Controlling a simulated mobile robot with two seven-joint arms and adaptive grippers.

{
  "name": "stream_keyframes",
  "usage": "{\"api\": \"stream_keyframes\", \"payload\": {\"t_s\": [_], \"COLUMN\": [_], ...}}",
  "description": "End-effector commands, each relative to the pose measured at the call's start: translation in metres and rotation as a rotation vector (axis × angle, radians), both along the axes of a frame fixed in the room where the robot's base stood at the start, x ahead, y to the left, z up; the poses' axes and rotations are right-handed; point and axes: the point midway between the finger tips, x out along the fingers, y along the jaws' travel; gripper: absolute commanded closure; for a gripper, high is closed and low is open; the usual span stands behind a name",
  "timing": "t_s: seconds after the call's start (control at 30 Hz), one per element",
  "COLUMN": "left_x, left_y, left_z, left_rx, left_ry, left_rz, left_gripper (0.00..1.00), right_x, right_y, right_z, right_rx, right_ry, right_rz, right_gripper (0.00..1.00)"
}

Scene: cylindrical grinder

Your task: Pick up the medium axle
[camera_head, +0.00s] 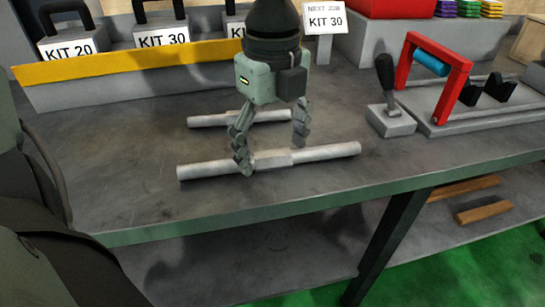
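Two grey metal axles lie on the workbench. The longer front axle (325,153) has a thicker middle section and lies nearly crosswise. A shorter-looking rear axle (210,121) lies behind it, partly hidden by my gripper. I cannot tell for certain by size which one is the medium axle. My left gripper (272,156) points down over the front axle's middle with its fingers spread. One finger is on the near side of the front axle, the other appears to be on its far side. I cannot tell whether they touch it. My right gripper is not in view.
A grey bin with a yellow edge (130,62) and kit boxes labelled KIT 20 and KIT 30 stands behind. A lever box (391,120) and a fixture with a red frame (452,88) stand at the right. The bench front (130,205) is clear.

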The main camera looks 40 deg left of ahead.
Motion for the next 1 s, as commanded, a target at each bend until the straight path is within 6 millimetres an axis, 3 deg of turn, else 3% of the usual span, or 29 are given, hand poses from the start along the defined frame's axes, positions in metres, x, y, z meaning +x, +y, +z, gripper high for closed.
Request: {"api": "stream_keyframes", "payload": {"t_s": [0.07, 0.5, 0.8, 1.0], "left_x": [-0.002, -0.002, -0.001, 0.001], "left_y": [0.001, 0.001, 0.001, 0.001], "left_z": [-0.003, -0.003, 0.002, 0.029], "left_rx": [0.002, 0.003, 0.003, 0.003], "left_ry": [0.007, 0.009, 0.003, -0.004], "left_rz": [-0.001, -0.001, 0.0, 0.001], "left_gripper": [0.46, 1.0, 1.0, 1.0], "right_x": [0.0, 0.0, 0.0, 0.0], "right_y": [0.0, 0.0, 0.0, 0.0], "right_z": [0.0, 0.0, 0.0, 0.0], "right_rx": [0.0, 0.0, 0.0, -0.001], "right_ry": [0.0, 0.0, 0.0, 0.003], "right_rz": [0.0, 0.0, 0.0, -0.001], "right_gripper": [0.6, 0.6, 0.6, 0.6]}}
